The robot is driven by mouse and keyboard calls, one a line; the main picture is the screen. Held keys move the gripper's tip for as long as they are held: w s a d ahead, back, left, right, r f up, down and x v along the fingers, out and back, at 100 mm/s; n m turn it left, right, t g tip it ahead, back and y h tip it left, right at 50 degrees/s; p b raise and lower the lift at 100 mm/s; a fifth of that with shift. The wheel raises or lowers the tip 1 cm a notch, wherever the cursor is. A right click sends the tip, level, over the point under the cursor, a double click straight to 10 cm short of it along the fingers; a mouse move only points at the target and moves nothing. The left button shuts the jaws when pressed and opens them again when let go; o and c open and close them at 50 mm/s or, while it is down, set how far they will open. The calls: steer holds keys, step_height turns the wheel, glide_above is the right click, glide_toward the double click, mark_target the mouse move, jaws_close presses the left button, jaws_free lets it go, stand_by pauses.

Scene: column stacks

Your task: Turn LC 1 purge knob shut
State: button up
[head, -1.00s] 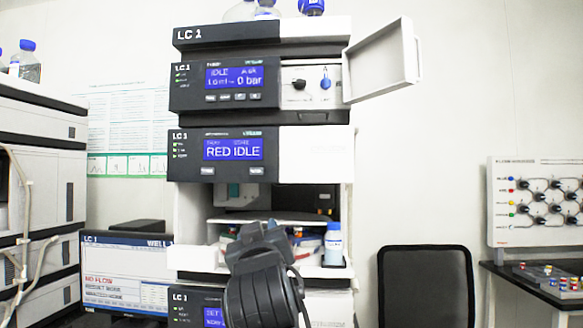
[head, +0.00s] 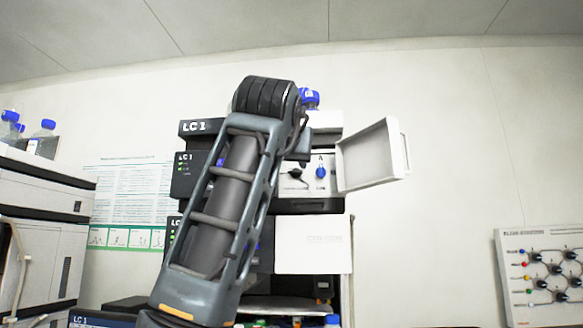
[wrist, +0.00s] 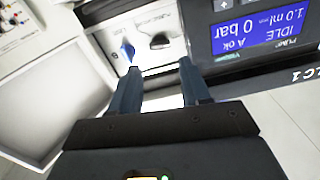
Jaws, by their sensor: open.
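The LC 1 pump module has its white front panel (head: 306,188) bared by an open door. In the wrist view, which is upside down, the blue knob (wrist: 127,49) is by the left fingertip and the black knob (wrist: 159,41) lies ahead between the fingers. My gripper (wrist: 158,66) is open and empty, pointing at the panel. In the head view my raised arm hides most of it.
The open white door (head: 373,156) sticks out to the right of the panel. The pump display (wrist: 258,32) reads IDLE and 0 bar. Blue-capped bottles (head: 309,98) stand on top of the stack. A valve board (head: 545,270) is at far right.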

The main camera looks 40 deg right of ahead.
mark_target(295, 171)
steer(key=p+x, duration=0.2)
steer(key=x, duration=0.5)
steer(key=shift+w+d, duration=0.2)
steer(key=shift+d, duration=0.05)
steer(key=c, duration=0.8)
steer(key=shift+o, duration=0.2)
